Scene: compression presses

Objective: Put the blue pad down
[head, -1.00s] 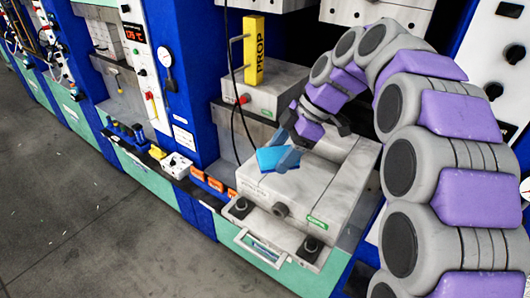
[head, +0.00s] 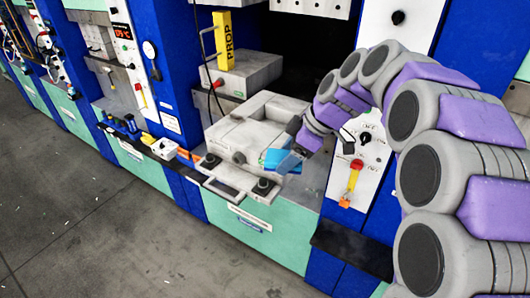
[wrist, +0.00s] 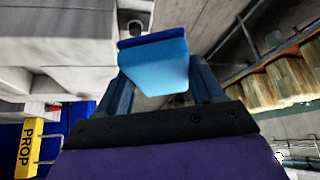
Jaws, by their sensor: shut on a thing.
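The blue pad (head: 272,158) is held in my gripper (head: 290,160), to the right of the grey press block in the head view. In the wrist view the light-blue pad (wrist: 155,60) sits between the two dark-blue fingers of my gripper (wrist: 160,85), which are shut on it. The pad appears raised, and I cannot tell whether it touches the press behind it.
The grey press block (head: 255,125) stands on a teal-fronted bench (head: 265,228). A yellow PROP post (head: 223,45) stands at the back. A white panel (head: 372,150) with a red-and-yellow lever (head: 354,178) is right of my gripper. Open floor (head: 110,220) lies in front.

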